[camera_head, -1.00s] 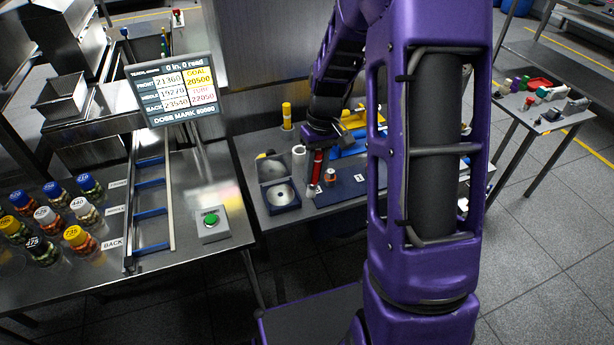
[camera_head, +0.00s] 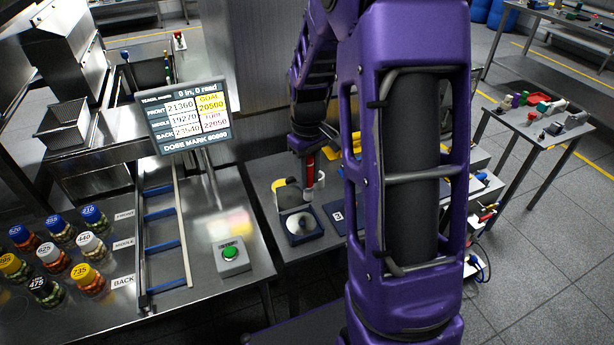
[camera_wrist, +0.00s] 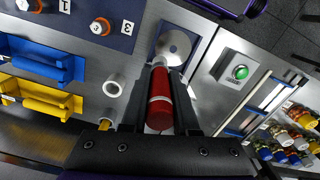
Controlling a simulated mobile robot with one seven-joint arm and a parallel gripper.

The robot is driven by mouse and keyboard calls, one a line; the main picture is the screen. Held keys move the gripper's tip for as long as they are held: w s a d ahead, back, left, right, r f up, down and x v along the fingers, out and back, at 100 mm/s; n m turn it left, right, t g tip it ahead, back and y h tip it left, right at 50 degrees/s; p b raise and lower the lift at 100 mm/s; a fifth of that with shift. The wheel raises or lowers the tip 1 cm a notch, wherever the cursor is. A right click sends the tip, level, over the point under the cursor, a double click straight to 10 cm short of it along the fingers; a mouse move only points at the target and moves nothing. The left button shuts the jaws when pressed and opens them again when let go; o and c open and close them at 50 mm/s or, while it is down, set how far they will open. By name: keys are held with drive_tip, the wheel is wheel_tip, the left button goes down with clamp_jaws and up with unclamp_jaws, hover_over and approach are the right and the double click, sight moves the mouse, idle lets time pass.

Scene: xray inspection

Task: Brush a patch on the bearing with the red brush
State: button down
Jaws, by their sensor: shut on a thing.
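The red brush (camera_wrist: 160,100) has a red cylindrical handle with a white band and points away from the wrist camera. My gripper (camera_wrist: 164,77) is shut on it. In the head view the brush (camera_head: 310,168) hangs below my gripper (camera_head: 305,145), above the table. A silver disc with a centre hole, apparently the bearing (camera_wrist: 179,43), lies in a dark square tray just beyond the brush tip. The bearing also shows in the head view (camera_head: 300,225), below and slightly left of the brush. The brush appears apart from it. Its bristles are not clear.
A white hollow cylinder (camera_wrist: 112,88) stands beside the brush. A dark blue mat (camera_wrist: 68,20) with numbered labels and orange-topped parts lies nearby, with yellow and blue holders (camera_wrist: 40,95). A green button box (camera_head: 231,257) and a screen (camera_head: 187,115) stand on the left table.

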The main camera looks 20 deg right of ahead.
sight(308, 199)
drive_tip(key=shift+f+b, duration=1.9)
drive_tip(key=shift+f, duration=0.95)
drive_tip(key=shift+f, duration=0.7)
idle(0.7)
drive_tip(key=shift+a, duration=0.15)
drive_tip(key=shift+a, duration=1.1)
drive_tip(key=shift+a, duration=0.15)
drive_tip(key=shift+a, duration=1.05)
drive_tip(key=shift+d, duration=0.15)
drive_tip(key=shift+d, duration=1.1)
